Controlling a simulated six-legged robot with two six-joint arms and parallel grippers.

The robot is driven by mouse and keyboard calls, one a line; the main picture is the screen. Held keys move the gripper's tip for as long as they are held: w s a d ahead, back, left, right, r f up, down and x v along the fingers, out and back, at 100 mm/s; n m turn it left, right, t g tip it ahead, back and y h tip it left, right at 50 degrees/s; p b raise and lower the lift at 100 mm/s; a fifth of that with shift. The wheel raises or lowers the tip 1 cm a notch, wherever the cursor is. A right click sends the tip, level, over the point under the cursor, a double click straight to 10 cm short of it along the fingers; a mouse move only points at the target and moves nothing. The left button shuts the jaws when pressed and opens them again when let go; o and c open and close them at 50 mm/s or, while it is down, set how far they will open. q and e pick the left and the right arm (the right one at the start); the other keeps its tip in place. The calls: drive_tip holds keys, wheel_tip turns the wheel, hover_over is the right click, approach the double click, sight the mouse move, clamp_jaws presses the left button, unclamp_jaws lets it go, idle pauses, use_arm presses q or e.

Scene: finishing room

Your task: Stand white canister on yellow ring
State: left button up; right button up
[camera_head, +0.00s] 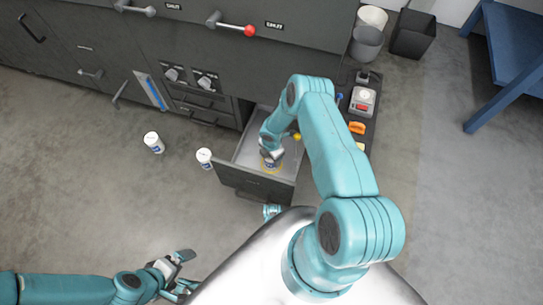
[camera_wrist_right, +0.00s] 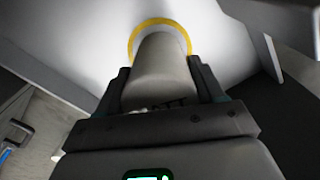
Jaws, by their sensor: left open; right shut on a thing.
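My right gripper (camera_head: 270,154) reaches down into the open drawer and is shut on the white canister (camera_wrist_right: 163,70). In the right wrist view the canister lies between the two fingers, its far end inside the outline of the yellow ring (camera_wrist_right: 160,22). The ring is on the pale drawer floor and shows as an arc around that end. I cannot tell whether the canister touches the floor. In the head view the gripper mostly covers canister and ring. My left gripper (camera_head: 180,275) is open and empty, low at the left, away from the drawer.
The open drawer (camera_head: 255,185) has a dark front and raised walls close around my right gripper. Two other white canisters (camera_head: 153,142) (camera_head: 204,158) stand on the floor left of it. A cabinet (camera_head: 110,45) with handles stands behind.

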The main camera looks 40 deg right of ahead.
drive_tip(key=o, duration=1.3)
drive_tip(key=shift+c, duration=0.2)
drive_tip(key=shift+r+p, duration=0.35)
drive_tip(key=shift+p, duration=0.1)
wheel_tip(320, 180, up, 10)
drive_tip(key=p, duration=0.3)
drive_tip(key=shift+r+p, duration=0.15)
drive_tip(key=shift+p, duration=0.15)
drive_tip(key=shift+r, duration=0.6)
drive_tip(key=shift+r, duration=0.1)
